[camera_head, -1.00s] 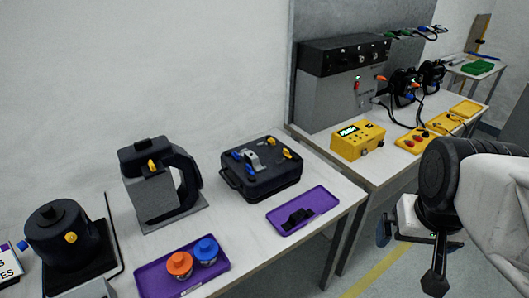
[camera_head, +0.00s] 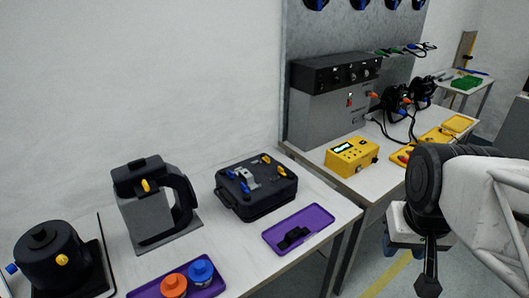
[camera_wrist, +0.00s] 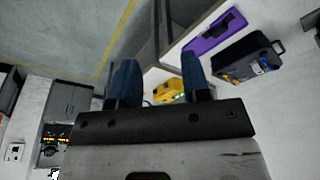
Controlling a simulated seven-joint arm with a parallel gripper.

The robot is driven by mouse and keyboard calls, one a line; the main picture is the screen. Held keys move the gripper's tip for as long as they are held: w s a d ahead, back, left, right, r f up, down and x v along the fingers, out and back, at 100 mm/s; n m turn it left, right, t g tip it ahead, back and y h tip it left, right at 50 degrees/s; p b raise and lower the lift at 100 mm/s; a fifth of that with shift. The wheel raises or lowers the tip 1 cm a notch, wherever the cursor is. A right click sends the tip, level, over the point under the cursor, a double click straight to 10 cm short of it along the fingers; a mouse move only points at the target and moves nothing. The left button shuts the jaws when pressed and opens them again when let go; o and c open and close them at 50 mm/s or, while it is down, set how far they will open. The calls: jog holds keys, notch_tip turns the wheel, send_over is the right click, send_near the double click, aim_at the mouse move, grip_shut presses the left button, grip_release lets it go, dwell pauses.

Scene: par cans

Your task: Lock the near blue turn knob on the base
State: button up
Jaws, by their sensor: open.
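The black base (camera_head: 262,203) is a box on the near table, with a grey bracket (camera_head: 248,178) on top. Two blue turn knobs sit on its left side; the near one (camera_head: 245,187) is closer to the front edge, the far one (camera_head: 231,174) behind it. Two yellow knobs (camera_head: 282,171) sit on its right side. The exact knob angles are too small to tell. My gripper (camera_wrist: 158,80) is open and empty, its blue fingers apart. It hangs well right of the base, beyond the table's edge. The base also shows upper right in the wrist view (camera_wrist: 246,60).
A purple tray (camera_head: 319,218) with a black part lies right of the base. A grey-and-black handled device (camera_head: 150,215) stands left of it. Another purple tray (camera_head: 212,288) holds orange and blue-capped items. A yellow box (camera_head: 351,156) stands on the second table. Floor lies open below my gripper.

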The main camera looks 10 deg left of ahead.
jog(key=w+a, duration=0.2)
jog(key=w, duration=0.2)
jog(key=w+a+r+n, duration=0.1)
jog(key=w+a, duration=0.1)
jog(key=w, duration=0.2)
jog(key=w+a+n, duration=0.1)
jog(key=w, duration=0.3)
jog(key=shift+a+r+g, duration=0.15)
jog(key=shift+a+g, duration=0.25)
jog(key=c, duration=0.4)
jog(key=n+g, duration=0.2)
jog(key=n, duration=0.5)
send_over(243, 184)
jog(key=f, duration=1.5)
jog(key=shift+d, duration=0.4)
jog(key=shift+w+a+f, duration=0.1)
jog(key=shift+a+f, duration=0.1)
jog(key=shift+a, duration=0.15)
jog(key=shift+f, duration=0.1)
jog(key=shift+f, duration=3.8)
